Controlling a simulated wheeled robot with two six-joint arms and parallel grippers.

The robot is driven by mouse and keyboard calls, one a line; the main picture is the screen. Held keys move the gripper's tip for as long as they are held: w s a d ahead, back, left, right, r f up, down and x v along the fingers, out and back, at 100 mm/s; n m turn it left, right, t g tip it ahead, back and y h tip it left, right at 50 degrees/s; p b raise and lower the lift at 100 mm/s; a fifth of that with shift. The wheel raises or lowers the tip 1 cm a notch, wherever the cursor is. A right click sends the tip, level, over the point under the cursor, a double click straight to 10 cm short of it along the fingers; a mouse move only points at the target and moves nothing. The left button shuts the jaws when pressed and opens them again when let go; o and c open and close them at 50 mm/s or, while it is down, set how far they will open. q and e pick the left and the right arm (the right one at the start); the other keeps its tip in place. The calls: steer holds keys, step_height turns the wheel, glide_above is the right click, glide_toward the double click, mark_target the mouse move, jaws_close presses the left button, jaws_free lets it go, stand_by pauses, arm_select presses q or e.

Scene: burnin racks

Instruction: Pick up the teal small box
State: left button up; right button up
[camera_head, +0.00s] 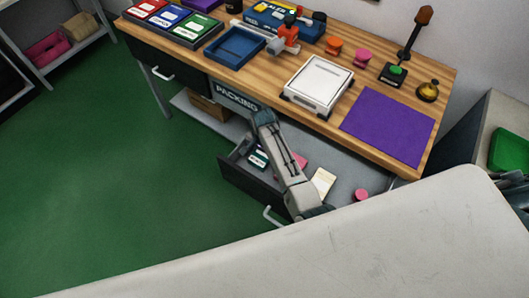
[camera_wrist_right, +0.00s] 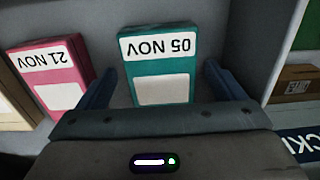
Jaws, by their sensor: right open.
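The teal small box (camera_wrist_right: 158,65) lies in the open drawer (camera_head: 240,178), with a white label reading "05 NOV" upside down in the right wrist view. In the head view the teal box (camera_head: 258,159) shows only in part beside my arm. My right gripper (camera_wrist_right: 157,82) is open, with one blue finger on each side of the teal box. The box sits between the fingers, with a visible gap to the right finger. Whether the left finger touches it I cannot tell. My left gripper is not in view.
A pink box (camera_wrist_right: 52,75) labelled "21 NOV" lies left of the teal box, close to the left finger. A cream box (camera_head: 322,181) lies farther right in the drawer. The wooden tabletop (camera_head: 255,78) overhangs behind the drawer. A cardboard box (camera_wrist_right: 297,82) is at the right.

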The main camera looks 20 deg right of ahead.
steer(key=shift+w+f, duration=0.1)
steer(key=shift+f, duration=0.1)
steer(key=c, duration=1.1)
steer(key=shift+r, duration=0.1)
